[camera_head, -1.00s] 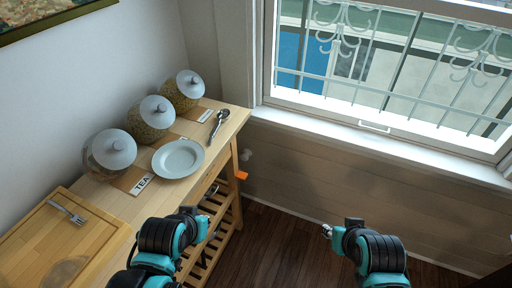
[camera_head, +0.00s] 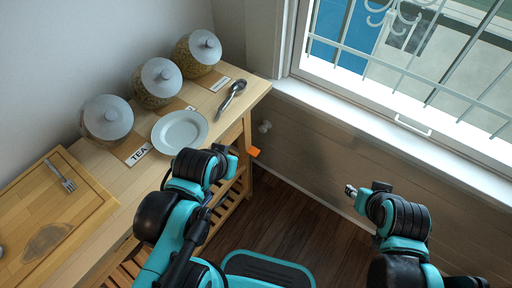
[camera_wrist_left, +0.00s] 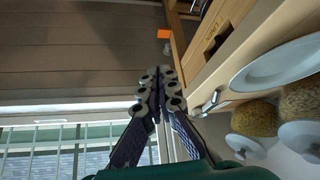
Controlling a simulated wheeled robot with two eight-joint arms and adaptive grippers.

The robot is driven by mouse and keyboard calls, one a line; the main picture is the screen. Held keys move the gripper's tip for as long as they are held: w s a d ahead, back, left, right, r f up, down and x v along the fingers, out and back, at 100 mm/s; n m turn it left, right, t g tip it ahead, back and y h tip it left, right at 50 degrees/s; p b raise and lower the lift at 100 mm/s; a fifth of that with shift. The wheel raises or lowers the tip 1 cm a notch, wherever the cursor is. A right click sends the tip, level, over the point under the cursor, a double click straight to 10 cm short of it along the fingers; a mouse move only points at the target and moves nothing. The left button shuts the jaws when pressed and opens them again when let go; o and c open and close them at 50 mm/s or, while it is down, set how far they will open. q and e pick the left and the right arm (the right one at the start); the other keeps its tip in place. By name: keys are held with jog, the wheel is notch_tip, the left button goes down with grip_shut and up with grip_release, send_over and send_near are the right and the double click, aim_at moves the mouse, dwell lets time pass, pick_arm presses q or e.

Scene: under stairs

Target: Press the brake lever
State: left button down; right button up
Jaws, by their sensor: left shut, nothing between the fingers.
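A small orange tab (camera_head: 254,152), which looks like the brake lever, sticks out at the right side of the wooden cart (camera_head: 98,222), below its top. It also shows at the top of the left wrist view (camera_wrist_left: 164,33). My left gripper (camera_head: 228,152) is just left of the orange tab in the head view. In the left wrist view its fingers (camera_wrist_left: 158,77) are shut and empty, with a gap in the picture between them and the tab. My right gripper (camera_head: 366,188) hangs apart on the right; its finger opening is unclear.
The cart top holds several glass jars (camera_head: 161,83), a white plate (camera_head: 179,132), a spoon (camera_head: 231,98) and a cutting board (camera_head: 52,220) with a fork (camera_head: 60,175). A wall and window (camera_head: 415,90) stand behind. Dark floor (camera_head: 290,205) is clear between my arms.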

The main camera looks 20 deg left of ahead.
pick_arm(q)
jog(key=w+r+n+g+p, duration=0.2)
jog(key=w+n, duration=0.1)
jog(key=w, duration=0.5)
jog(key=n+g+y+p, duration=0.3)
jog(key=n+g+p, duration=0.15)
jog(key=n, duration=0.65)
send_over(254, 151)
jog(key=s+d, duration=0.1)
jog(key=d, duration=0.3)
notch_tip(254, 151, down, 19)
jog(key=shift+s+a+t, duration=0.25)
jog(key=b+x, duration=0.2)
jog(key=x, duration=0.4)
jog(key=b+x, duration=0.3)
jog(key=x, duration=0.3)
jog(key=shift+d+f, duration=0.2)
jog(key=shift+f, duration=0.8)
